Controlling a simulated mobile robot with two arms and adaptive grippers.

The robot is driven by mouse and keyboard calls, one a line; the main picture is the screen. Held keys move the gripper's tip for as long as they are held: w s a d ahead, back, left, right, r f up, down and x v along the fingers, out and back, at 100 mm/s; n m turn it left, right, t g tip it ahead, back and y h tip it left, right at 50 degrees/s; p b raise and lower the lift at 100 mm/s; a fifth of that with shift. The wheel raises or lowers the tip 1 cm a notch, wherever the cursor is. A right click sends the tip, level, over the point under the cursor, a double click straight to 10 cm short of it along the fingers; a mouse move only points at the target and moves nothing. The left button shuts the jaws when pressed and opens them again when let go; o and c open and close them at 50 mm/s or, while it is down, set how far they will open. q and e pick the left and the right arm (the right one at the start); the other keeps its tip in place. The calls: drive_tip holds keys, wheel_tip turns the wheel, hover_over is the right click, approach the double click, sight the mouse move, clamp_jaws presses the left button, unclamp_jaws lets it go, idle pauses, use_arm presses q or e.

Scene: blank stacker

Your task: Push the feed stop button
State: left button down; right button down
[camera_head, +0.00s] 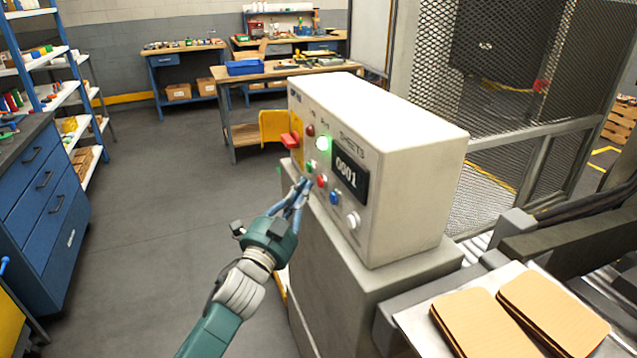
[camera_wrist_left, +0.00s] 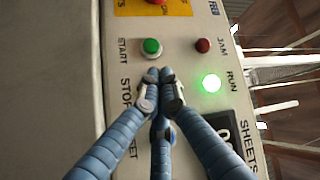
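The control box (camera_head: 400,215) has a sloped front panel with a row of buttons. The red stop button (camera_head: 322,181) sits between the green start button (camera_head: 311,166) and the blue reset button (camera_head: 336,197). My left gripper (camera_head: 302,184) is shut and empty, its fingertips close in front of the panel just left of the stop button. In the left wrist view the fingertips (camera_wrist_left: 160,75) are together beside the STOP label and hide the stop button; the start button (camera_wrist_left: 151,46) shows above them. I cannot tell whether they touch the panel. My right gripper is not in view.
A green RUN lamp (camera_head: 323,144) is lit beside a dark red JAM lamp (camera_head: 311,130). The display (camera_head: 348,172) reads 0001. A red switch (camera_head: 290,140) is on a yellow plate. Stacked brown sheets (camera_head: 480,322) lie at lower right. The floor at left is clear.

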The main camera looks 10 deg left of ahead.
use_arm(q)
drive_tip(key=shift+w+d, duration=0.25)
drive_tip(key=shift+d, duration=0.1)
drive_tip(key=shift+w+d, duration=0.25)
drive_tip(key=shift+d, duration=0.15)
idle(0.8)
drive_tip(key=shift+a, duration=0.1)
idle(0.3)
drive_tip(key=shift+s+a, duration=0.5)
drive_tip(key=shift+a, duration=0.15)
drive_tip(key=shift+p, duration=0.35)
drive_tip(key=shift+s+a+p, duration=0.3)
drive_tip(key=shift+s+a, duration=0.4)
drive_tip(key=shift+a, duration=0.35)
drive_tip(key=shift+s+a+p, duration=0.3)
drive_tip(key=shift+s+a, duration=0.4)
drive_tip(key=shift+a, duration=0.3)
